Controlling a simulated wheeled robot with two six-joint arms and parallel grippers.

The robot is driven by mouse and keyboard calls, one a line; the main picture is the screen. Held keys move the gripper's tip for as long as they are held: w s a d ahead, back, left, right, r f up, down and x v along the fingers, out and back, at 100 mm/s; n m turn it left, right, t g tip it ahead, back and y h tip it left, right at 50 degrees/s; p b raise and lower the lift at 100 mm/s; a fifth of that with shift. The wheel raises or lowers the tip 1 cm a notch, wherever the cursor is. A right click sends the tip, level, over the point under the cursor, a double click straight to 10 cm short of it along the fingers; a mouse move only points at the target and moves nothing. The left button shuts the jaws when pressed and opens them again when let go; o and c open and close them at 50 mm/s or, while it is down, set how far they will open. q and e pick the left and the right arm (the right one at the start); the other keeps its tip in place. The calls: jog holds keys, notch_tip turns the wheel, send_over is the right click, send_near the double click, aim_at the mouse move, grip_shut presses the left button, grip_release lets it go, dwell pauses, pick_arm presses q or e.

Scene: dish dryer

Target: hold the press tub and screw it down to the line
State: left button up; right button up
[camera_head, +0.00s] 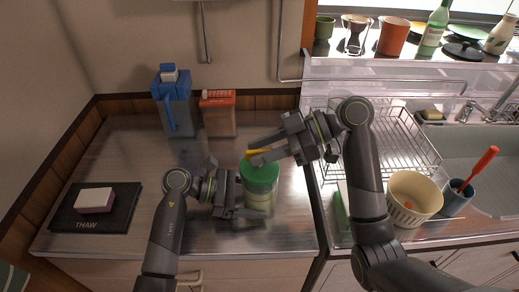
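The press tub (260,198) stands upright on the steel counter, with a pale lower body and a green top (259,173). A yellow piece (257,152), which looks like the screw handle, shows just above the green top. My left gripper (243,199) is low at the tub's left side, with one finger reaching across its front; whether it grips the tub is unclear. My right gripper (262,150) comes in from the right at the yellow piece, with its fingers beside it; I cannot tell whether they are closed on it. The line on the tub is too small to make out.
A blue jug (175,105) and a red-topped carton (218,116) stand behind. A black thaw board (118,215) with a pink-and-white block (95,200) lies left. A wire rack (405,150), cream colander (414,199) and blue cup (456,198) stand right.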

jog(key=shift+a+f, duration=0.2)
jog(key=shift+a, duration=0.2)
grip_shut()
jog(key=shift+m+t, duration=0.3)
jog(key=shift+t, duration=0.1)
jog(key=m+t, duration=0.3)
jog(key=t, duration=0.1)
jog(key=shift+s, duration=0.1)
jog(key=shift+m+t+h, duration=1)
jog(key=shift+m+t, duration=0.7)
jog(key=shift+m, duration=0.1)
